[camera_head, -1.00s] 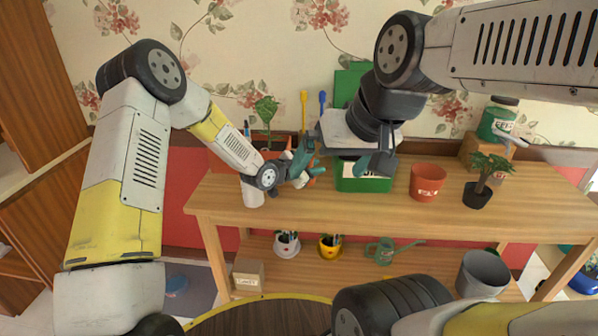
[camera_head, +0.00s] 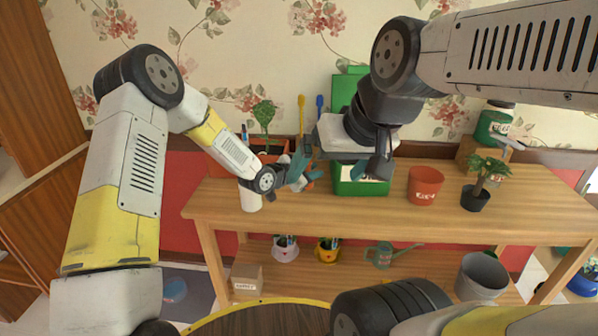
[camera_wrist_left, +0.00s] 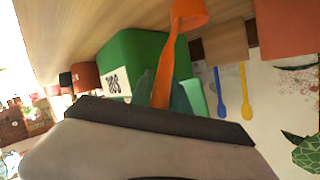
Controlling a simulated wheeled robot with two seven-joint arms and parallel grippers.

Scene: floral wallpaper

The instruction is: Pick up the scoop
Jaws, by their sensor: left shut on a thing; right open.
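The scoop is orange (camera_wrist_left: 163,78). In the left wrist view it stands between the teal fingers of my left gripper (camera_wrist_left: 180,97), with its wider orange end above them. My left gripper (camera_head: 297,175) is shut on it over the table's back left part. In the head view only a small orange bit of it (camera_head: 312,183) shows beside the fingers. My right gripper (camera_head: 380,165) is open, pointing down in front of the green box (camera_head: 360,186). I cannot tell whether the scoop touches the table.
The wooden table (camera_head: 320,208) holds a red-orange pot (camera_head: 426,184) and a small potted plant (camera_head: 476,198) at right. A white cylinder (camera_head: 250,197) stands at left. Yellow (camera_head: 301,108) and blue (camera_head: 320,103) tools show behind. A watering can (camera_head: 381,256) sits on the lower shelf.

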